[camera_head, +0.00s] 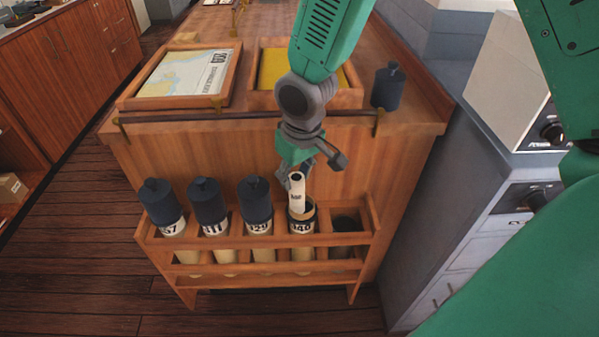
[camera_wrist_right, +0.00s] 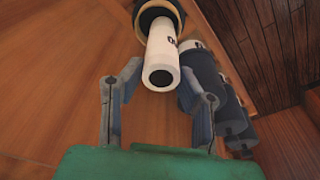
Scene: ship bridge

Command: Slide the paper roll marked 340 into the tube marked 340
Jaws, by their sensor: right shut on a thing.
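The white paper roll (camera_head: 298,194) stands nearly upright with its lower end inside the mouth of the tube marked 340 (camera_head: 301,226). Its upper part sticks out above the tube's rim. My right gripper (camera_head: 297,177) is at the roll's upper end, shut on it. How deep the roll sits is hidden. My left gripper is not in view.
The wooden rack (camera_head: 274,241) also holds several tubes with dark caps (camera_head: 255,200) left of the open tube; its rightmost slot (camera_head: 346,224) holds no tube. A loose dark cap (camera_head: 387,89) stands on the cabinet top beside two framed trays. A grey console (camera_head: 450,190) stands at right.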

